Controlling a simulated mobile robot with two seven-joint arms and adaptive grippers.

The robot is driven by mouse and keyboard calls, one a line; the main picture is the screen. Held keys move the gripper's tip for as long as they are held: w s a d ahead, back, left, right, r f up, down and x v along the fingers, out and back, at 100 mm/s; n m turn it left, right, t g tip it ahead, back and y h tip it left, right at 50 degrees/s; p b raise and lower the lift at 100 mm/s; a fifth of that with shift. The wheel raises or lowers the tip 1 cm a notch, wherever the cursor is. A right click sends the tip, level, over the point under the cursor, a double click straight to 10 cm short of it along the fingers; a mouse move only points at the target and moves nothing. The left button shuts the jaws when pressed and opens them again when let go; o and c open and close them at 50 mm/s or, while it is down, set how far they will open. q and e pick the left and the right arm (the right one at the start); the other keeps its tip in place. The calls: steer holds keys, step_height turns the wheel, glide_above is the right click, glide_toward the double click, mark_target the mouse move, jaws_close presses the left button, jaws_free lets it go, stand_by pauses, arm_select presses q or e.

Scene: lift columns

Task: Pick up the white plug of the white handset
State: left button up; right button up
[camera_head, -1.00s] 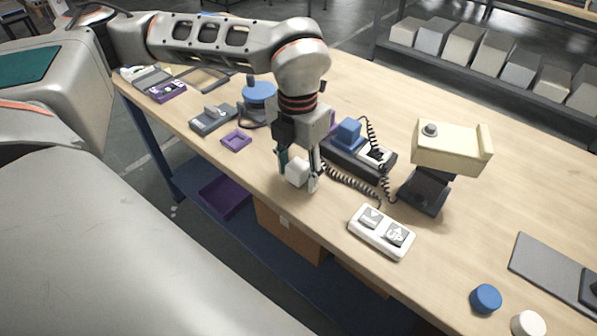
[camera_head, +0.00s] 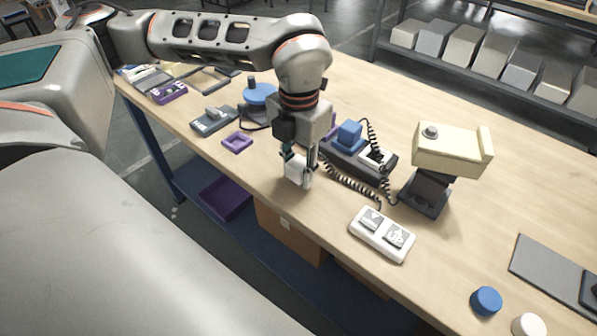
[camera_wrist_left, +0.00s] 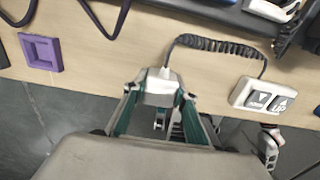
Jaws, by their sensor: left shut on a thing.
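My left gripper (camera_head: 298,172) is shut on the white plug (camera_head: 297,171) near the table's front edge. In the left wrist view the white plug (camera_wrist_left: 160,86) sits between the two fingers (camera_wrist_left: 155,100), with the coiled dark cord (camera_wrist_left: 215,45) running from its top to the right. The white handset (camera_head: 382,233), with two grey buttons, one marked UP, lies on the table to the right of the gripper. It also shows in the left wrist view (camera_wrist_left: 263,97). Whether the plug touches the table is unclear.
A dark base with a blue block (camera_head: 349,134) stands behind the gripper. A cream-topped column (camera_head: 450,148) stands to the right. A purple square frame (camera_head: 237,142) lies to the left. A blue cap (camera_head: 486,300) and a grey plate (camera_head: 552,266) lie at the right. The table (camera_head: 330,224) ends just in front.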

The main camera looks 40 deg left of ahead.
mark_target(299, 162)
arm_select(q)
step_height(299, 162, up, 19)
steer(key=p, duration=0.2)
arm_select(e)
steer(key=shift+s+a+r, duration=0.25)
steer(key=shift+s+r, duration=0.15)
steer(key=shift+r, duration=0.2)
arm_select(q)
steer(key=shift+f, duration=0.1)
